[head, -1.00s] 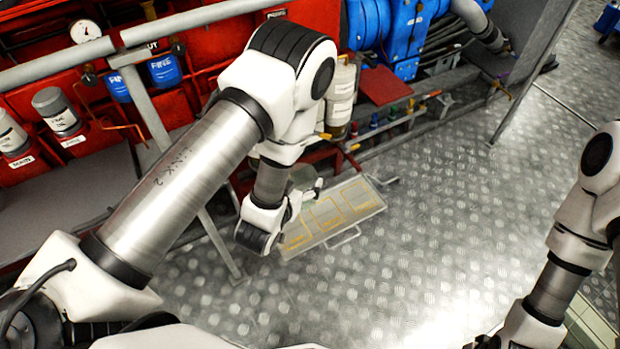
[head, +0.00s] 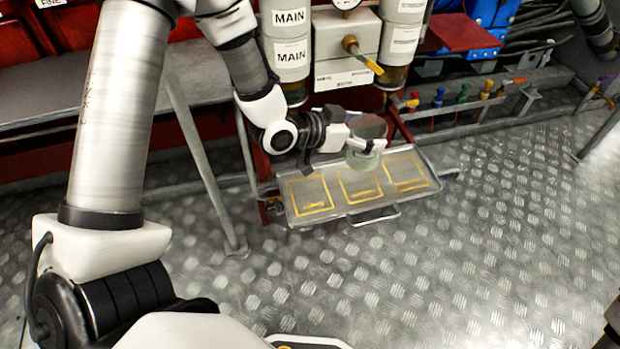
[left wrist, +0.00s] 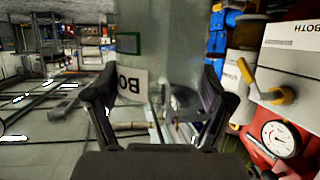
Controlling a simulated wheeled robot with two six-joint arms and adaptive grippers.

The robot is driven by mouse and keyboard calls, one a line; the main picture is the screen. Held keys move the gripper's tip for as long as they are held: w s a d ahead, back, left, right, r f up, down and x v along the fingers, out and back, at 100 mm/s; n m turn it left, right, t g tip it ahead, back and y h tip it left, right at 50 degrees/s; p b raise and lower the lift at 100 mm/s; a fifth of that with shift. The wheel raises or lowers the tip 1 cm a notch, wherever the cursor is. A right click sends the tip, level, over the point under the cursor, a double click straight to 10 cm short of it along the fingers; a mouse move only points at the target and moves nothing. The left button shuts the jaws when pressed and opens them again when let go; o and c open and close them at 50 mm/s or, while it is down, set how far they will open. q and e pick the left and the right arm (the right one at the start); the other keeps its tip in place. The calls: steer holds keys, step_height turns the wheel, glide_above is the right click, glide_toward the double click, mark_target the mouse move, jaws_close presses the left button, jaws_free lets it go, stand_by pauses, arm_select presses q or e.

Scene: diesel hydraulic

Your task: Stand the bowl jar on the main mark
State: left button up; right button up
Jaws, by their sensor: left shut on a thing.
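My left gripper (head: 362,146) is shut on the bowl jar (head: 369,126), a clear greenish glass jar held upright. In the left wrist view the jar (left wrist: 165,50) fills the space between the fingers (left wrist: 160,100), and its white label shows the letters "BO". In the head view the jar appears over the back of the tray (head: 388,216), around the middle of three yellow-outlined marks. I cannot tell if it touches the tray. The marks are the left (head: 312,192), middle (head: 360,184) and right (head: 406,170) outlines; their small lettering is unreadable. My right gripper is out of view.
Behind the tray hang cylinders labelled MAIN (head: 288,50) and a white box with a yellow-handled valve (head: 350,45). A rail with coloured valves (head: 462,95) runs to the right. A grey post (head: 205,160) stands left of the tray. The floor in front is clear.

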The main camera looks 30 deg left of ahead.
arm_select(q)
steer(key=s+a+f+n+t+y, duration=0.2)
steer(key=s+a+f+n+y, duration=0.3)
steer(key=s+a+f, duration=1.15)
steer(key=b+x, duration=0.4)
steer(key=x, duration=0.1)
steer(key=d+b+x, duration=0.1)
steer(key=b+x, duration=0.4)
steer(key=x, duration=0.1)
steer(key=d+b+x, duration=0.1)
steer(key=b+x, duration=0.3)
steer(key=x, duration=0.1)
steer(key=shift+w+d+r+b, duration=0.1)
steer(key=shift+w+r+b, duration=0.05)
steer(key=shift+r+b, duration=0.15)
steer(key=shift+r, duration=0.3)
steer(key=shift+c, duration=0.5)
steer(key=shift+f, duration=0.15)
steer(key=o, duration=1.3)
steer(key=shift+c, duration=0.2)
